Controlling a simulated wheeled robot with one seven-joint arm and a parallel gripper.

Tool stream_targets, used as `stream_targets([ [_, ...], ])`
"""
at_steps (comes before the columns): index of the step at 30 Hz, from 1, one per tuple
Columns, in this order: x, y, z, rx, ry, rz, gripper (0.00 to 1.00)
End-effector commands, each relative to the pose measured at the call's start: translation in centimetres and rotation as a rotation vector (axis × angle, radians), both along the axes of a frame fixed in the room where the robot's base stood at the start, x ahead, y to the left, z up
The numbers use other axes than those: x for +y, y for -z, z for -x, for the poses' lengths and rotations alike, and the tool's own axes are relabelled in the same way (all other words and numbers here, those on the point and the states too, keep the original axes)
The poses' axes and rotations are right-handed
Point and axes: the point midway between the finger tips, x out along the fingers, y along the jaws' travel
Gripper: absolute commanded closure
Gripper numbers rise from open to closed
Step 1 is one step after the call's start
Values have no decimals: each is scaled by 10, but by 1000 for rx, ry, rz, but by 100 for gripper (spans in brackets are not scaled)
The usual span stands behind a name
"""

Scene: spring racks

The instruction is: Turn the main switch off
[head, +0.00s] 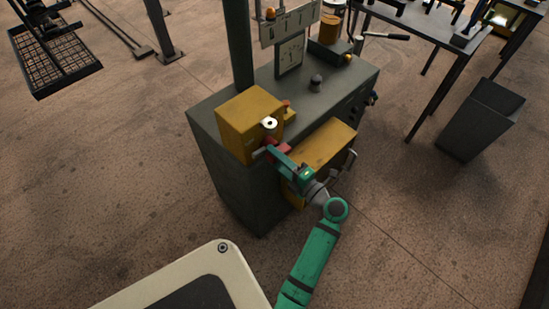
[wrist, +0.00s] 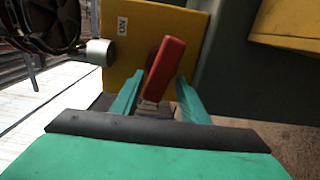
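The main switch is a yellow box (head: 249,120) on the corner of a grey cabinet. Its red lever (wrist: 166,68) stands tilted on the box's face in the wrist view, its top leaning right. A small label (wrist: 122,26) on the face seems to read ON, seen upside down. My gripper (wrist: 160,88) has its two green fingers apart, one on each side of the lever. The right finger looks close to or touching the lever; a small gap shows at the left one. In the head view my gripper (head: 276,153) is at the box's front, largely hiding the red lever.
The grey cabinet (head: 225,180) carries a post, a sign board (head: 290,22) and a dark knob (head: 316,82). A second yellow box (head: 325,145) sits close right of my gripper. A round pale knob (wrist: 100,52) juts from the switch box. Open floor lies left.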

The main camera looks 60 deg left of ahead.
Motion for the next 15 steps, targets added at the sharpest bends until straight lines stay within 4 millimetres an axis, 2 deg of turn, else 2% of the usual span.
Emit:
stream_targets([
  [4, -4, 0, 0, 1, -2, -1, 59],
  [7, -15, 0, -2, 1, -1, -1, 59],
  [15, -64, 0, -14, 1, 3, -1, 59],
])
